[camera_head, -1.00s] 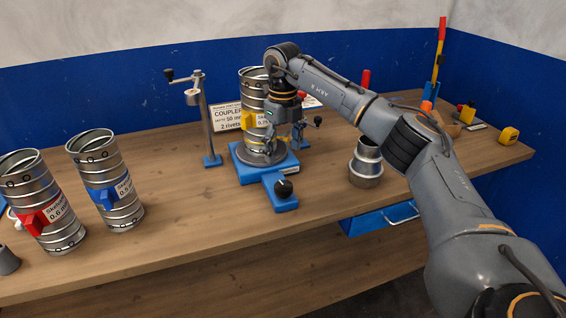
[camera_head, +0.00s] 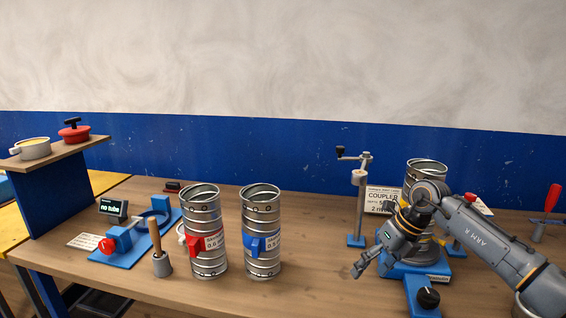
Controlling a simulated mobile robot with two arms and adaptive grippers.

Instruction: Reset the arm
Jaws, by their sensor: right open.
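My right arm comes in from the lower right. Its gripper (camera_head: 364,270) is open and empty, hanging over the bench top just left of the blue clamp base (camera_head: 421,297). A metal spiral duct with a yellow tag (camera_head: 427,170) stands upright on that base, partly hidden behind my arm. Two more spiral ducts stand upright on the bench at centre left: one with a red tag (camera_head: 203,216) and one with a blue tag (camera_head: 262,216). My left gripper is not in view.
A crank post (camera_head: 358,200) stands left of the clamp base, before a coupler sign (camera_head: 378,201). At left are a blue device with a display (camera_head: 113,208), a wooden-handled brush (camera_head: 157,240) and a raised shelf with pots (camera_head: 60,148). The bench between the blue-tagged duct and my gripper is clear.

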